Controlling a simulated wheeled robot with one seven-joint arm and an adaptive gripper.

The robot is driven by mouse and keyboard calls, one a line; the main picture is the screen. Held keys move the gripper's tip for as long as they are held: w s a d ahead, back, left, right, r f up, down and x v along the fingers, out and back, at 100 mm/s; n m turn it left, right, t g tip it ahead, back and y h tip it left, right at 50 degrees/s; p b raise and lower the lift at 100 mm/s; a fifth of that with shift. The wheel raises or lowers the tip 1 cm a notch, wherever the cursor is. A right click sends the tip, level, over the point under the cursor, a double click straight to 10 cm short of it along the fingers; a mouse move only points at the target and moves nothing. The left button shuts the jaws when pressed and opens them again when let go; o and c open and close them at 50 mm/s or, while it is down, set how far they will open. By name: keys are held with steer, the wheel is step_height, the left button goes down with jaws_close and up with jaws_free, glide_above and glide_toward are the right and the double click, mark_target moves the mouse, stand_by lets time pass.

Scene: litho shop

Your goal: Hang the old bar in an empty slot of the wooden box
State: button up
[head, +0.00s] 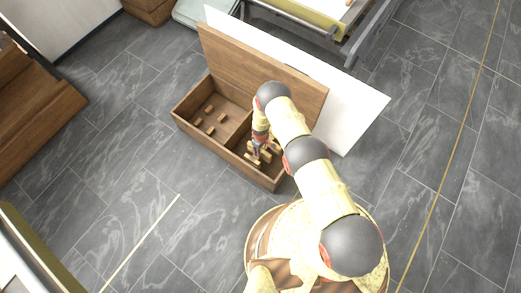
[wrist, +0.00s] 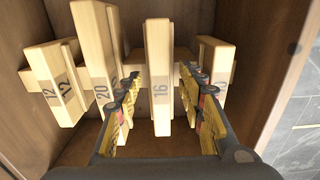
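The wooden box (head: 232,152) stands on the floor with its lid open, and my gripper (head: 257,152) reaches down into its right compartment. In the wrist view my gripper (wrist: 160,85) is open, its fingers spread on either side of a pale wooden bar marked 16 (wrist: 159,65), with gaps showing. A bar marked 20 (wrist: 95,45) stands just left of the left finger, and a bar marked 12 (wrist: 55,82) is farther left. Another bar (wrist: 215,58) is at the right finger, its number partly hidden. I cannot tell which bar is the old one.
The box's left compartment holds several small wooden blocks (head: 221,118). The raised lid (head: 235,58) stands behind, with a white panel (head: 355,100) beyond it. Tiled floor (head: 125,130) is clear left of the box. Wooden steps (head: 35,100) stand at far left.

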step_height(320, 180, up, 12)
stand_by(0.9)
stand_by(0.5)
